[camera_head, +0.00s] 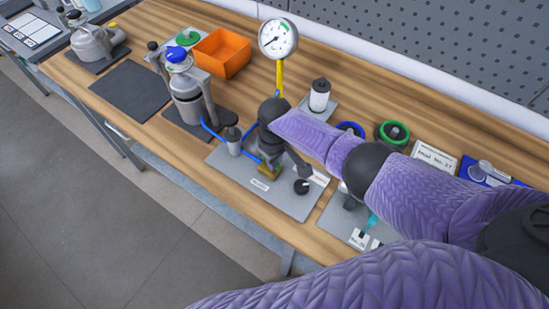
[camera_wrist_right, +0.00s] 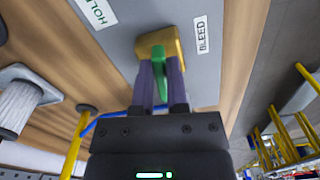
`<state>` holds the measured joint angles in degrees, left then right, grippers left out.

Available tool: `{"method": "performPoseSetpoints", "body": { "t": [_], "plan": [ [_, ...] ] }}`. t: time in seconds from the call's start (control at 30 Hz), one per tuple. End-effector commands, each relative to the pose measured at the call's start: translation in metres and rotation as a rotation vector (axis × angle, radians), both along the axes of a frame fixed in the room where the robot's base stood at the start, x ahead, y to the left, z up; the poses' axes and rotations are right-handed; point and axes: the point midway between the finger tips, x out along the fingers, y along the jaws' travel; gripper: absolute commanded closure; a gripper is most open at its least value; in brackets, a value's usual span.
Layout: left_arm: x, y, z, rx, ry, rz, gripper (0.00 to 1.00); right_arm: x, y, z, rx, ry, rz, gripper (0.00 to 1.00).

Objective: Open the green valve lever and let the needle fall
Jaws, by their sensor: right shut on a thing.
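The green valve lever (camera_wrist_right: 159,60) stands on a brass valve block (camera_wrist_right: 173,45) in the right wrist view, between a label starting "HOL" and one reading "BLEED". My right gripper (camera_wrist_right: 161,75) is shut on the lever, with a finger on each side. In the head view the right gripper (camera_head: 269,160) reaches down to the brass block (camera_head: 266,173) on the grey plate (camera_head: 240,170) and hides the lever. The round gauge (camera_head: 278,38) stands on a yellow stem behind; its needle is too small to read. My left gripper is not in view.
A steel vessel with a blue cap (camera_head: 184,85) stands left of the plate, joined by blue tubing. A black knob (camera_head: 301,186) sits close right of the gripper. A dark mat (camera_head: 130,90) lies bare.

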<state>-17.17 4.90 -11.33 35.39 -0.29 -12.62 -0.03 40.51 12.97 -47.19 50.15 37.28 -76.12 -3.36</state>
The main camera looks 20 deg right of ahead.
Motion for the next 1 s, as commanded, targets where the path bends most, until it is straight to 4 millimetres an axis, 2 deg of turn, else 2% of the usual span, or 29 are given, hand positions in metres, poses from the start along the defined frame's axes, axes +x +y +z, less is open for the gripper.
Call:
{"method": "performPoseSetpoints", "body": {
  "t": [0.23, 0.27, 0.4, 0.67, 0.73, 1.0],
  "plan": [
    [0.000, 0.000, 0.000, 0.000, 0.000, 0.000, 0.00, 0.002, 0.000, 0.001, 0.002, -0.006, 0.000, 1.00],
    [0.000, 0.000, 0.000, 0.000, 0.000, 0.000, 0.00, 0.002, 0.000, 0.001, 0.002, -0.006, 0.000, 0.78],
    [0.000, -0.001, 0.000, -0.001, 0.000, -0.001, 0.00, 0.001, 0.000, 0.001, 0.001, -0.004, -0.001, 0.49],
    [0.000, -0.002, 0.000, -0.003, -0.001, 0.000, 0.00, 0.001, 0.000, 0.001, 0.001, -0.002, -0.001, 0.47],
    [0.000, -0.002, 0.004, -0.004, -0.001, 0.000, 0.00, 0.001, 0.000, 0.007, 0.002, -0.004, 0.000, 0.47],
    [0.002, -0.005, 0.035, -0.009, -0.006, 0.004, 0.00, 0.002, 0.000, 0.075, 0.002, -0.007, 0.001, 0.47]
  ]
}}
